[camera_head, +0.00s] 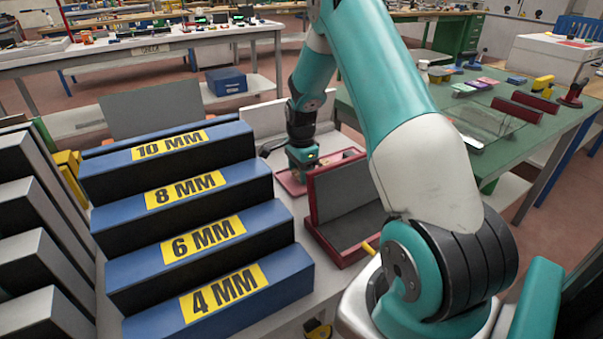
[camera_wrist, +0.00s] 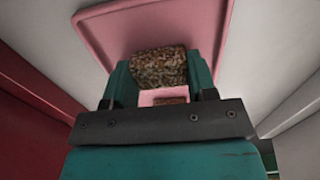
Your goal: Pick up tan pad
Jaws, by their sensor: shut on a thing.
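The tan pad (camera_wrist: 158,66) is a speckled brown block in the wrist view. It sits between the two teal fingers of my gripper (camera_wrist: 161,82), which is shut on it. A pink tray (camera_wrist: 150,24) lies behind the pad, and its rim shows around the upper part of the view. I cannot tell whether the pad touches the tray. In the head view my gripper (camera_head: 302,168) points down over the pink tray (camera_head: 291,187), left of an open red case. The pad is hidden there by the gripper.
The open red case (camera_head: 345,232) stands close to the right of my gripper. Blue stepped racks labelled 4 to 10 MM (camera_head: 205,240) stand to the left. A green table (camera_head: 450,135) with small tools and a glass sheet is at the right.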

